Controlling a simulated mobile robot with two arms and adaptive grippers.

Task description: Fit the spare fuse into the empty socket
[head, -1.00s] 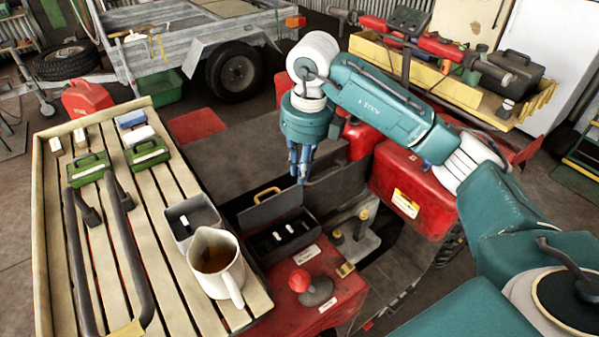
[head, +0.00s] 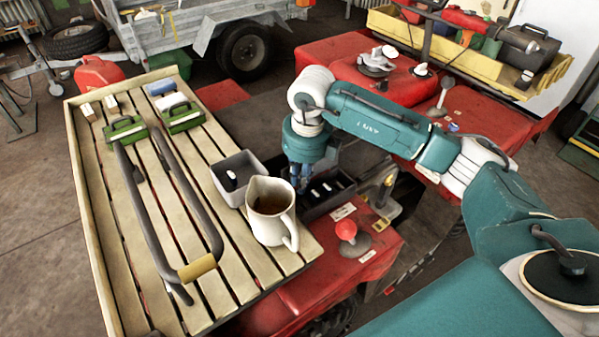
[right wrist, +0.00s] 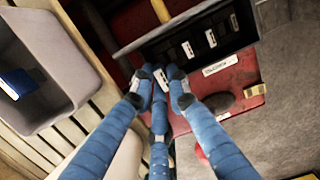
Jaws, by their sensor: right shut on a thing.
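My right gripper (head: 302,184) is at the left end of the open black fuse box (head: 345,196). In the right wrist view its blue fingers (right wrist: 160,84) are shut on a small white fuse (right wrist: 161,76). Several white fuses (right wrist: 211,39) stand in a row in the box (right wrist: 172,45), and the held fuse is near the left end of that row. The empty socket is not visible; the fingers cover that end. I cannot tell whether the held fuse touches the box. My left gripper is not in view.
A grey bin (head: 223,166) with a small item inside stands left of the box on the slatted rack (head: 205,290). A mug of brown liquid (head: 268,225) stands close to the gripper. A red knob (head: 346,229) is in front of the box.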

